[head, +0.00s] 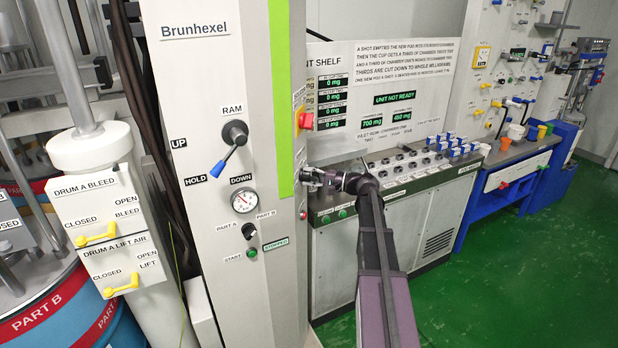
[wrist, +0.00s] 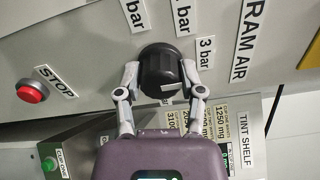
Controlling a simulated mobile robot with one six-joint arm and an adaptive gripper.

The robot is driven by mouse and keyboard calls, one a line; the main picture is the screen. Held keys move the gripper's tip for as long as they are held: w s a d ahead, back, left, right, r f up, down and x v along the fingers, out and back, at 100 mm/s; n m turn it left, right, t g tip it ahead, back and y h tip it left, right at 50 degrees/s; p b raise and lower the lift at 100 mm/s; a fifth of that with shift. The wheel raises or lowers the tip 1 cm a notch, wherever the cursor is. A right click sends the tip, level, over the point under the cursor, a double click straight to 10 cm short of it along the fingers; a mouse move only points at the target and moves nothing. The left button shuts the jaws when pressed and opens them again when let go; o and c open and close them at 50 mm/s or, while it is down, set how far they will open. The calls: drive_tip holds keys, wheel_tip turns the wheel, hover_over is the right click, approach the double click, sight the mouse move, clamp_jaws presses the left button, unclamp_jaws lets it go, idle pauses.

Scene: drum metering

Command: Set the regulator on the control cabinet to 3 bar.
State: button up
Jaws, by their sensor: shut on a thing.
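The regulator knob (wrist: 160,70) is black and round, on the grey side face of the tall control cabinet (head: 208,95). In the wrist view, several bar labels lie around it, including a "3 bar" label (wrist: 206,52) to its upper right. A "RAM AIR" label (wrist: 247,40) is farther right. A small pale mark shows at the knob's lower right; I cannot tell if it is the pointer. My gripper (wrist: 160,78) is shut on the knob, one finger on each side. In the head view my gripper (head: 313,180) is at the cabinet's right edge; the knob is hidden there.
A red stop button (wrist: 32,91) is left of the knob in the wrist view. The tint shelf (head: 405,185), with several knobs and cups, stands right of the cabinet. The cabinet front carries a blue-handled ram lever (head: 232,137). Green floor (head: 500,260) is open at right.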

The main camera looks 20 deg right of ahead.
drive_tip(key=shift+w+r, duration=0.1)
drive_tip(key=o, duration=1.1)
drive_tip(key=shift+o, duration=0.2)
drive_tip(key=v, duration=1.2)
